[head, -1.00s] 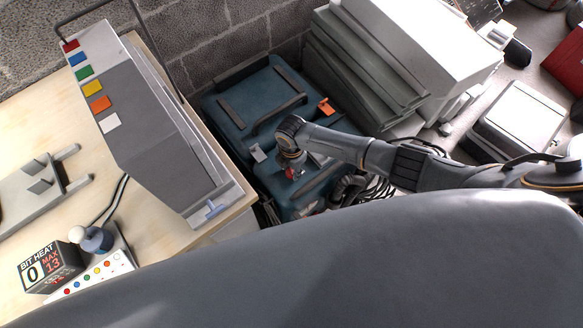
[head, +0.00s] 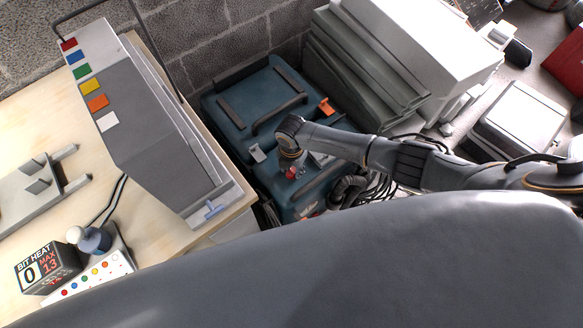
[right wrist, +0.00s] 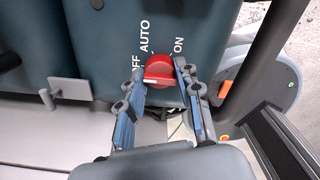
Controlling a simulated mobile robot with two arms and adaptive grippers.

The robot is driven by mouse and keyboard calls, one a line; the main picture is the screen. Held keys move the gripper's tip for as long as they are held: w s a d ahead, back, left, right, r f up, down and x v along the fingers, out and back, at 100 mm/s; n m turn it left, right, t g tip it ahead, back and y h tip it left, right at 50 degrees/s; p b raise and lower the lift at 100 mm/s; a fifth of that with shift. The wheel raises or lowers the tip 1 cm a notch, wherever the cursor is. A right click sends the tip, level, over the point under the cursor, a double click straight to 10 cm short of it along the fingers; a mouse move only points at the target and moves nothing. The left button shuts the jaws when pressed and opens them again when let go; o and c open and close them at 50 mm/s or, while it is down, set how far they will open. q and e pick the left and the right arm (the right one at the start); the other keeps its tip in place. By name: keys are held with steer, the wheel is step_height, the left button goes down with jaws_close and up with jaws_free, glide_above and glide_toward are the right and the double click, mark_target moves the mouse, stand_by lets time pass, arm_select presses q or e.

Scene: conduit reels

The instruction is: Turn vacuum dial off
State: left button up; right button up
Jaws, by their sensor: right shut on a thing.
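The vacuum (head: 232,122) is a dark blue box with black handles, standing on the floor by the block wall. Its red dial (right wrist: 159,70) shows in the right wrist view between the labels OFF, AUTO and ON. In the head view the dial (head: 291,173) is a small red spot below my right wrist. My right gripper (right wrist: 160,76) is shut on the dial, one finger on each side. My left gripper is not in view.
A wooden bench (head: 150,236) at left bears a grey case (head: 152,125) with coloured squares and a BIT HEAT block (head: 48,269). Stacked grey and white cases (head: 400,45) stand right of the vacuum. Black hoses (head: 372,186) lie close by my right arm.

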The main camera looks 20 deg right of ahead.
mark_target(291, 170)
steer(key=o, duration=1.2)
steer(key=shift+c, duration=0.2)
step_height(291, 170, up, 12)
